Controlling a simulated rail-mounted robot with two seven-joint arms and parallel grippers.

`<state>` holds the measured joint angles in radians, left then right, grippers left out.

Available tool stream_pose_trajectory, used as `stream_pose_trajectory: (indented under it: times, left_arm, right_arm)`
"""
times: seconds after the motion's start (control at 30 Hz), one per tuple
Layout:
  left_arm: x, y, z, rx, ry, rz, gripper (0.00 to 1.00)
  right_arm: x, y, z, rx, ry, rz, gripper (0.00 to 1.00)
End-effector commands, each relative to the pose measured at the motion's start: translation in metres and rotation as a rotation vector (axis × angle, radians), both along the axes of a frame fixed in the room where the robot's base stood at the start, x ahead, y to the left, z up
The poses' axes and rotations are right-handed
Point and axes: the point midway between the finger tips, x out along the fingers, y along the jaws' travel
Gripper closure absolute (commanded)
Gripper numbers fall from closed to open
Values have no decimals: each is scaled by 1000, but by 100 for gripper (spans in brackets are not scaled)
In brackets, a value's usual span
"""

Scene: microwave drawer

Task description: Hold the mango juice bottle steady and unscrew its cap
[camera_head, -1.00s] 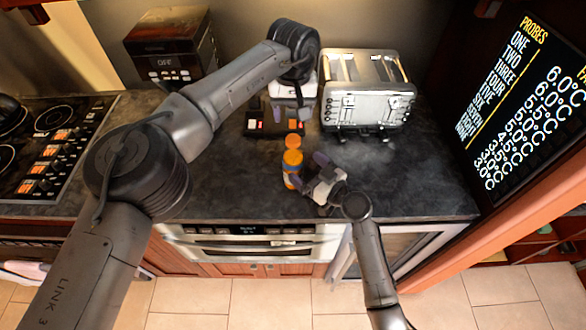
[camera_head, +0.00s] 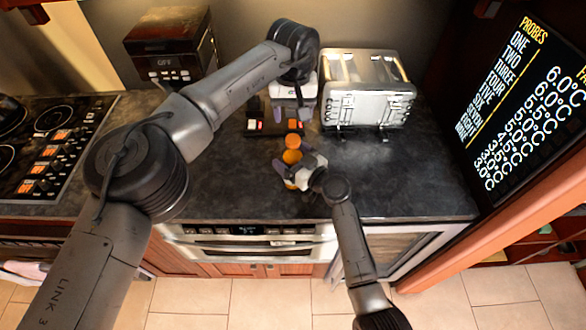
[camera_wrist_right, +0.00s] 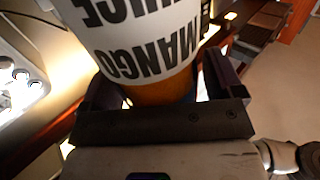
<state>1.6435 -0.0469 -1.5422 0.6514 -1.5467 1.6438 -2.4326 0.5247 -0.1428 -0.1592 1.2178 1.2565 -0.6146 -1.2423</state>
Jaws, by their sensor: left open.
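The mango juice bottle (camera_head: 291,157) stands upright on the dark counter, with its orange cap (camera_head: 292,141) on top. In the right wrist view the bottle (camera_wrist_right: 140,40) fills the upper middle, its white label reading "MANGO". My right gripper (camera_head: 293,165) is low at the bottle from the front, one finger on each side. It looks open, with a bright gap beside the right finger in the wrist view (camera_wrist_right: 168,88); contact on the other side is unclear. My left gripper (camera_head: 292,117) points down, open and empty, behind and above the cap, apart from it.
A silver toaster (camera_head: 367,90) stands right of my left gripper. A flat dark device (camera_head: 262,127) lies behind the bottle. A coffee machine (camera_head: 170,45) and a stove (camera_head: 45,150) are on the left. Counter on the right (camera_head: 420,175) is clear.

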Motion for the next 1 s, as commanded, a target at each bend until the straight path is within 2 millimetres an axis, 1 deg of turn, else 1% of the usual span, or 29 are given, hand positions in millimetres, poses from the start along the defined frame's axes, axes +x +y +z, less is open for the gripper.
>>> stream_pose_trajectory:
  times: [0.03, 0.07, 0.87, 0.9, 1.0]
  left_arm:
    - [0, 0, 0, 0, 0, 0, 40]
    - [0, 0, 0, 0, 0, 0, 40]
    - [0, -1, -1, -3, 2, -2, 40]
    - [0, -1, -1, -2, 1, -2, 40]
    - [0, -1, 0, -2, 2, -1, 40]
  right_arm:
    - [0, 0, 0, 0, 0, 0, 18]
    - [0, 0, 0, 0, 0, 0, 21]
    - [0, 0, 0, -1, 1, 0, 98]
    - [0, 0, 0, -1, 1, 0, 100]
    - [0, 0, 0, -1, 1, 0, 100]
